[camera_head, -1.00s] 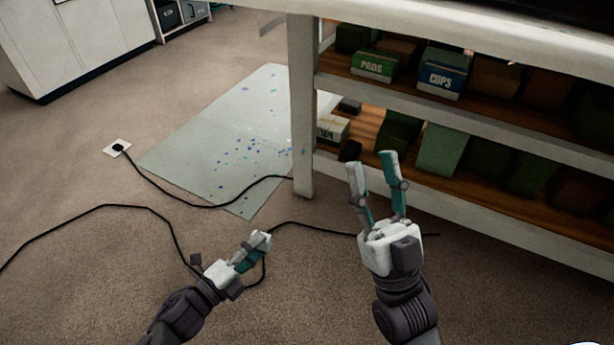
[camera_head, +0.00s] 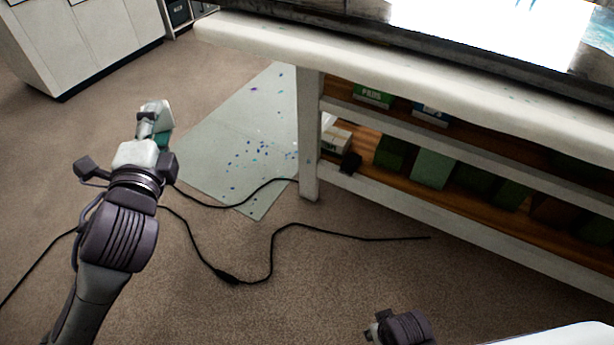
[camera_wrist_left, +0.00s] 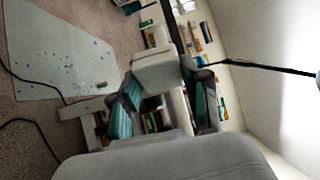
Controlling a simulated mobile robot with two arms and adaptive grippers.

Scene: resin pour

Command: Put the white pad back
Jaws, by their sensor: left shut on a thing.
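My left gripper (camera_head: 153,128) is raised over the floor, left of the workbench (camera_head: 312,150). It is shut on a small white block, the white pad (camera_wrist_left: 160,70), which lies between its two teal fingers in the left wrist view. In the head view the pad is small and hard to separate from the fingers. A green box labelled PADS (camera_head: 373,96) stands on the bench's upper shelf, partly hidden by the bench top. Of my right gripper (camera_head: 400,328) only a dark part shows at the bottom edge; its fingers cannot be made out.
A blue CUPS box (camera_head: 430,113) stands beside the PADS box. Several boxes fill the lower shelf (camera_head: 465,210). A paint-spotted sheet (camera_head: 230,160) lies on the floor, and a black cable (camera_head: 330,235) runs across the carpet. A white cabinet (camera_head: 90,40) stands at the back left.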

